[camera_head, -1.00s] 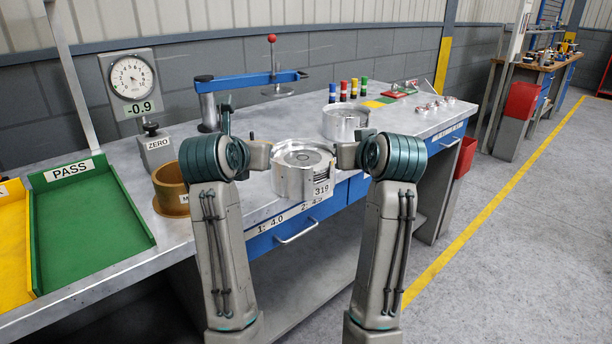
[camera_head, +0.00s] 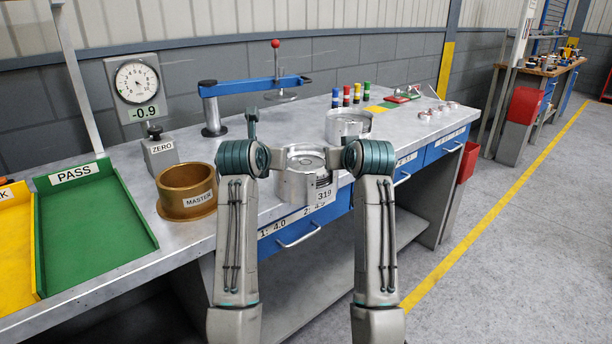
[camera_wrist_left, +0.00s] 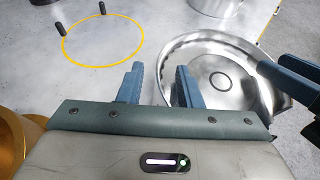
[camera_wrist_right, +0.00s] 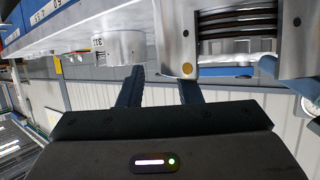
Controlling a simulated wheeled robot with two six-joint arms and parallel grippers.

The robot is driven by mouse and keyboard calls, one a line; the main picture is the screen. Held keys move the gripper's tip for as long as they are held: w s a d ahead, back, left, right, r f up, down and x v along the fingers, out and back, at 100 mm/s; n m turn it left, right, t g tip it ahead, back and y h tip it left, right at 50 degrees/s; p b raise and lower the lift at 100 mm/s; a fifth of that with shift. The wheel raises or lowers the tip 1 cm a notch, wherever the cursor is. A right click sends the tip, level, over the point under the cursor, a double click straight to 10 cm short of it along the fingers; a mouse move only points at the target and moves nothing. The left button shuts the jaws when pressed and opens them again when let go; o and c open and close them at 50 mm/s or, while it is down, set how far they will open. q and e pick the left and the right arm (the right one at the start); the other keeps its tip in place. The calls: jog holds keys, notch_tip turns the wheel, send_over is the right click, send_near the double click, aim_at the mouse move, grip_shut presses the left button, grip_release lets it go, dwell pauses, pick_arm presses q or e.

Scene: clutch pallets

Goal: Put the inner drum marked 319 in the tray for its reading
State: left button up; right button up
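The inner drum marked 319 (camera_head: 324,194) is a silver metal drum standing upright at the bench's front edge, between my two grippers. My left gripper (camera_wrist_left: 160,88) is open at its left side; in the left wrist view the drum's rim (camera_wrist_left: 215,45) runs by the fingertips, one finger overlapping it. My right gripper (camera_wrist_right: 160,88) is open at its right side, with the drum's wall and springs (camera_wrist_right: 235,30) close by. Contact cannot be told. The green PASS tray (camera_head: 95,235) lies at left, beside a yellow tray (camera_head: 15,250) with a partly cut-off label.
A dial gauge (camera_head: 137,82) reads -0.9 above a ZERO button block (camera_head: 160,152). A brass MASTER ring (camera_head: 187,190) stands between the trays and drum. A blue lever arm (camera_head: 255,86) stands behind. Another silver drum (camera_head: 348,124) sits behind right. Coloured cylinders (camera_head: 346,96) line the back.

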pick_arm(q)
jog(key=shift+w+f, duration=0.1)
jog(key=shift+w, duration=0.15)
pick_arm(e)
jog(key=shift+w, duration=0.2)
pick_arm(q)
grip_shut()
pick_arm(e)
grip_shut()
jog(key=shift+f, duration=0.1)
pick_arm(q)
jog(key=shift+s+f, duration=0.1)
jog(key=shift+f, duration=0.15)
pick_arm(e)
jog(key=shift+f, duration=0.2)
pick_arm(q)
jog(key=shift+r, duration=0.3)
pick_arm(e)
jog(key=shift+r, duration=0.35)
